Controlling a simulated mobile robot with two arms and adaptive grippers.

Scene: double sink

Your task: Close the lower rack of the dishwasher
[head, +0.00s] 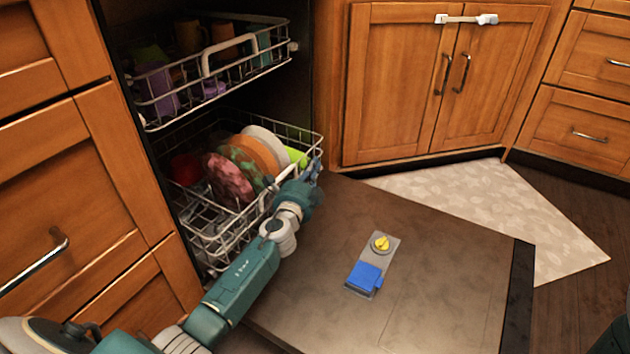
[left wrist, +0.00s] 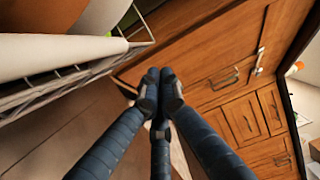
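The lower rack (head: 215,243) is a white wire basket holding several plates (head: 258,150). It sits partly out of the dishwasher, above the open door (head: 440,275). My left gripper (head: 312,172) is at the rack's front right corner in the head view. Its arm crosses in front of the rack and hides part of its front side. In the left wrist view the fingertips (left wrist: 159,82) are together with nothing seen between them, and the rack's wire edge (left wrist: 78,74) is to their left. Whether they touch the rack is unclear. My right gripper is out of view.
The upper rack (head: 215,75) with cups and bowls hangs above, also partly out. A detergent dispenser (head: 372,265) with a blue flap is on the door. Wooden cabinets (head: 400,90) stand behind, and drawers (head: 80,190) stand at the left. A light mat (head: 480,205) lies behind the door.

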